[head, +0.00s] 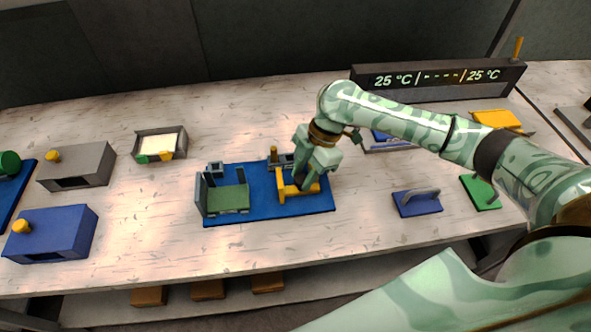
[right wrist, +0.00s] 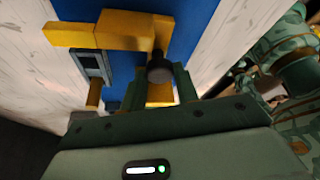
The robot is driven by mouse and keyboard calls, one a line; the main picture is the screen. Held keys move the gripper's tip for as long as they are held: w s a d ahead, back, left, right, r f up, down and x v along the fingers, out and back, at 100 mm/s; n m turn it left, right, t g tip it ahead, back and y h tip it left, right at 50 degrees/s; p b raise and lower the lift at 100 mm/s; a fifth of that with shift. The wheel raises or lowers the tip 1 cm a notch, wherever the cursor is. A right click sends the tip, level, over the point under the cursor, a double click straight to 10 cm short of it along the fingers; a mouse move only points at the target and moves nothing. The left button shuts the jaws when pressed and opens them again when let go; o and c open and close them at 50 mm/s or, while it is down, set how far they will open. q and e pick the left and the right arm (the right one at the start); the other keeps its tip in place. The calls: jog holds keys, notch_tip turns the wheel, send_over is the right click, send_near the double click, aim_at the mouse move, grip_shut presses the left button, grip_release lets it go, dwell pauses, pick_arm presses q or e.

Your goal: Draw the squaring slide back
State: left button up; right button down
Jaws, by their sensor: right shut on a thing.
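The yellow squaring slide (head: 283,193) sits on the right part of the blue base plate (head: 260,215). In the right wrist view the slide (right wrist: 105,32) shows as a yellow bar with a dark round knob (right wrist: 160,70). My right gripper (head: 308,182) comes down over the slide's right side and is shut on it; its fingers partly hide the slide, and the exact grip is hard to see. A green block (head: 228,199) with upright grey-green walls stands at the plate's left end, apart from the slide. My left gripper is not in view.
A grey box (head: 85,163) and a blue box (head: 55,232) with yellow knobs stand at left. A grey tray (head: 175,143) lies behind the plate. Blue (head: 417,204) and green (head: 481,191) handled pieces lie at right. A display bar (head: 440,78) stands at the back. Table before the plate is clear.

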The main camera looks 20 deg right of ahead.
jog(key=shift+d, duration=0.15)
jog(key=c, duration=1.3)
grip_release()
jog(key=shift+o, duration=1.1)
jog(key=shift+s+d, duration=0.1)
jog(key=shift+d, duration=0.05)
jog(key=shift+r, duration=0.35)
jog(key=p+v, duration=0.4)
jog(key=v, duration=1.1)
jog(key=shift+d+r, duration=0.15)
jog(key=shift+r, duration=0.15)
jog(key=shift+s+f, duration=0.1)
